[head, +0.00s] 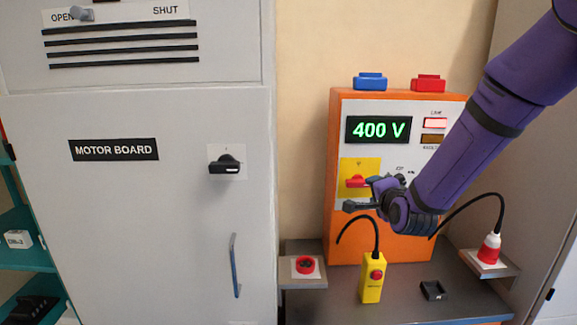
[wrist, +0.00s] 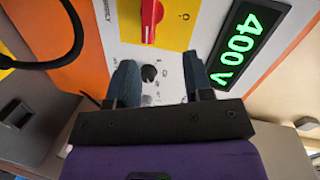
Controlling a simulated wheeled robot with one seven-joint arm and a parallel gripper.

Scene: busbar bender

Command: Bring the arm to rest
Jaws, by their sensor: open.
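My purple arm (head: 470,140) reaches in from the upper right of the head view. My gripper (head: 352,206) is in front of the orange power unit (head: 335,130), near its red rotary switch on a yellow plate (head: 352,166). In the wrist view my gripper (wrist: 160,82) is open, its two fingers apart with nothing held between them. Behind the fingers is the unit's white panel with a small black knob (wrist: 150,74). The red switch (wrist: 152,18) shows above the fingers. I cannot tell whether the fingers touch the panel.
The display (head: 378,129) reads 400 V. A yellow push-button box (head: 372,285) and a small black block (head: 434,290) are on the grey bench (head: 400,308). A red-and-white plug (head: 489,248) stands on the right shelf. The motor board cabinet (head: 130,220) fills the left.

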